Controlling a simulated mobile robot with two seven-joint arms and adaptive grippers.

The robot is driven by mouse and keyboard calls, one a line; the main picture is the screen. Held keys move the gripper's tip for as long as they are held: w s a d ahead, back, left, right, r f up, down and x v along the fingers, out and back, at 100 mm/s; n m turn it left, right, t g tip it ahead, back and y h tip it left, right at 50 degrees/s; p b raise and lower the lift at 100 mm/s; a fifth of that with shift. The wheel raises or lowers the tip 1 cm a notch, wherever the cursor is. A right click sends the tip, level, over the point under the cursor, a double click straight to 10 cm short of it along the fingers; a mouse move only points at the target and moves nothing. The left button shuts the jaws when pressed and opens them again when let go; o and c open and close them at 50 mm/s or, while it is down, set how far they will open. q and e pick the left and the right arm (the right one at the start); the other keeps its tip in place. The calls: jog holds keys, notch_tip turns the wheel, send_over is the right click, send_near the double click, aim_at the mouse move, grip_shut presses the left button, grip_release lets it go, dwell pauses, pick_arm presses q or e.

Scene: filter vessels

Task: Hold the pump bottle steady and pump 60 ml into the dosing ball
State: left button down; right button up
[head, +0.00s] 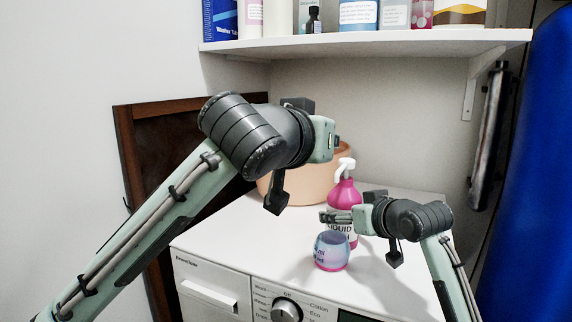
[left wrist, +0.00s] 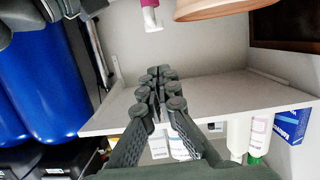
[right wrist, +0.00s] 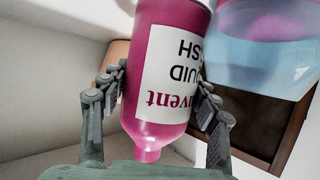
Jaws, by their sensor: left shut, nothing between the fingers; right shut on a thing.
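The pump bottle (head: 343,190) is magenta with a white label and white pump head (head: 345,165). It stands upright on the white machine top. My right gripper (head: 339,217) is shut around its body; the right wrist view shows the fingers on both sides of the bottle (right wrist: 162,110). The dosing ball (head: 332,250), a clear bluish cup with pink at its bottom, stands in front of the bottle. It also shows in the right wrist view (right wrist: 265,60). My left gripper (left wrist: 163,105) is shut and empty, apart from the white nozzle (left wrist: 152,20). Its fingertips are hidden in the head view.
An orange-tan basin (head: 300,185) stands behind the bottle. A shelf (head: 370,42) with several bottles and boxes runs above. A dark wooden frame (head: 150,180) leans at the left, and a large blue object (head: 530,150) is at the right. The front right machine top is clear.

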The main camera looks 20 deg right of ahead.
pick_arm(q)
notch_tip(320, 180, up, 2)
jog(key=shift+w, duration=0.1)
jog(key=shift+d, duration=0.1)
dwell(0.3)
send_over(342, 164)
jog(key=s, duration=0.1)
jog(key=shift+a+f, duration=0.2)
jog(key=shift+f, duration=0.35)
jog(key=shift+a+f, duration=0.2)
jog(key=shift+f, duration=0.3)
notch_tip(342, 164, down, 3)
jog(key=shift+f, duration=0.55)
jog(key=shift+f, duration=0.1)
